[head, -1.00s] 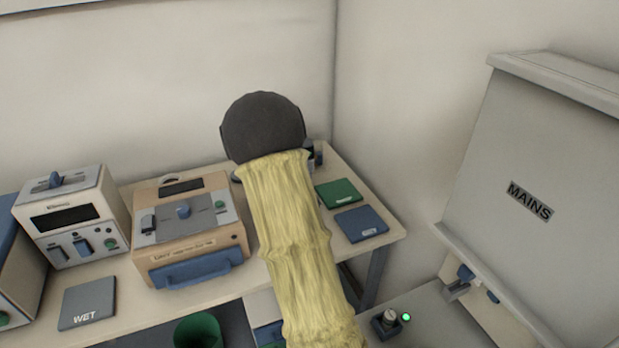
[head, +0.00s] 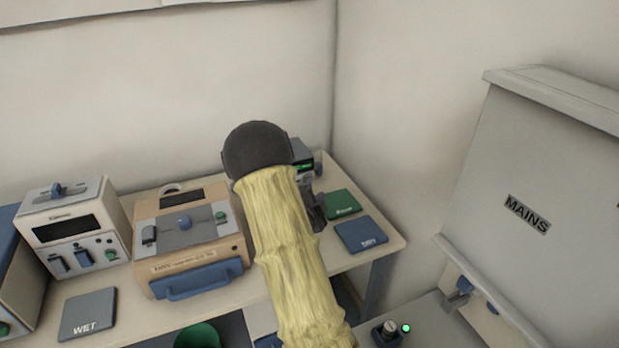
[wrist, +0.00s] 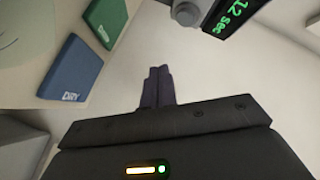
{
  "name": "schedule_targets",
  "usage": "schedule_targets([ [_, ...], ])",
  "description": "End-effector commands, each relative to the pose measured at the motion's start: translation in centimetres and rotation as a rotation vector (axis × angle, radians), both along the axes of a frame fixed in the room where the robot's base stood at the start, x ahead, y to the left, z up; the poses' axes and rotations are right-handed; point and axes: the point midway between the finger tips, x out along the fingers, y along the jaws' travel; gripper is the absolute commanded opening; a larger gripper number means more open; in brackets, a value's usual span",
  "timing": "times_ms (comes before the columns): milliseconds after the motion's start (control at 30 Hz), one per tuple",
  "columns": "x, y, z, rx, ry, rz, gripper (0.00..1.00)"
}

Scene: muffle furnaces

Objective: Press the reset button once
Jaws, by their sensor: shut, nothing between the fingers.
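My gripper (head: 316,212) is shut and empty, at the end of my yellow-sleeved arm over the right part of the bench. In the wrist view its closed fingertips (wrist: 157,82) point over bare bench top. A dark device with a green display (head: 305,166) stands behind it, partly hidden by my arm. In the wrist view this display (wrist: 233,15) reads "12 sec", with a grey round knob or button (wrist: 187,13) beside it, ahead of the fingertips and apart from them. No label reading "reset" is legible, so I cannot tell which control is the reset button.
A tan furnace (head: 195,262) and a white furnace (head: 80,248) stand to the left. A green mat (head: 342,203), a blue mat (head: 361,236) and a WET mat (head: 88,314) lie on the bench. A MAINS box (head: 530,180) stands right.

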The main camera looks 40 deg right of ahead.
Motion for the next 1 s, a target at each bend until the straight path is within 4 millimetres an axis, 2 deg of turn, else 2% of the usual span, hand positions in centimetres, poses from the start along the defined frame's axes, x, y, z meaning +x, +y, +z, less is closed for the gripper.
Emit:
schedule_targets([
  [200,2.6,-0.6,0.3,0.0,0.002,0.001,0.0],
  [433,4.7,-1.1,-0.1,-0.001,-0.001,0.001,0.0],
  [1000,5.2,-1.2,0.0,0.0,0.001,0.001,0.0],
])
